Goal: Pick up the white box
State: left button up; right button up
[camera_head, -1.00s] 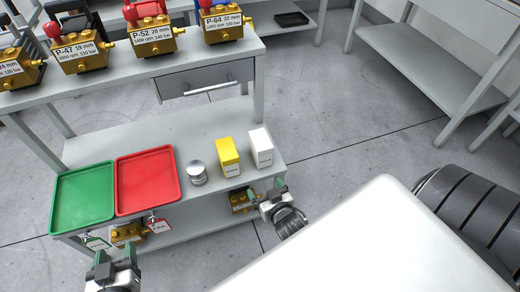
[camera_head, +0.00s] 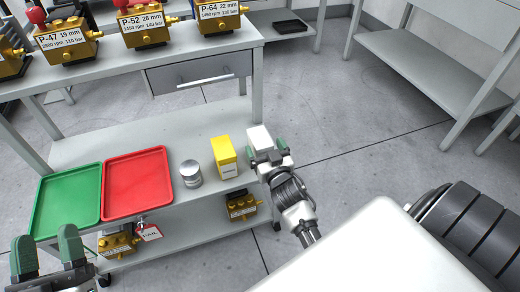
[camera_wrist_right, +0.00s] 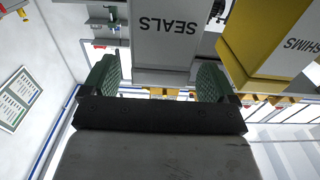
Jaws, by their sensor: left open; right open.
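The white box (camera_head: 259,136) stands upright at the right end of the table's middle shelf, its lower part hidden behind my right gripper (camera_head: 266,150). In the right wrist view the white box (camera_wrist_right: 167,42) has a grey look and reads "SEALS" upside down. It shows ahead of and between the two green fingers of my right gripper (camera_wrist_right: 157,78), which are open with gaps on both sides. I cannot tell whether the fingertips reach past its front face. My left gripper (camera_head: 47,240) is open and empty at the lower left, in front of the green tray.
A yellow box (camera_head: 223,157), labelled "SHIMS" in the wrist view (camera_wrist_right: 270,45), stands close left of the white box. A metal tin (camera_head: 190,174), red tray (camera_head: 137,181) and green tray (camera_head: 66,204) lie further left. Brass pumps (camera_head: 145,30) stand on the upper shelf.

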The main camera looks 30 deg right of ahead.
aim_at(255, 128)
pick_arm(q)
jog(key=shift+s+r+t+h+b, duration=0.55)
jog(key=shift+s+r+t, duration=0.5)
jog(key=shift+r+t, duration=0.35)
pick_arm(e)
jog(key=shift+x, duration=1.85)
pick_arm(q)
jog(key=shift+f, duration=0.1)
pick_arm(e)
jog(key=shift+r, duration=0.1)
jog(key=c, duration=0.9)
jog(key=shift+c, duration=1.3)
pick_arm(q)
jog(key=shift+y, duration=0.25)
pick_arm(e)
jog(key=shift+r, duration=0.1)
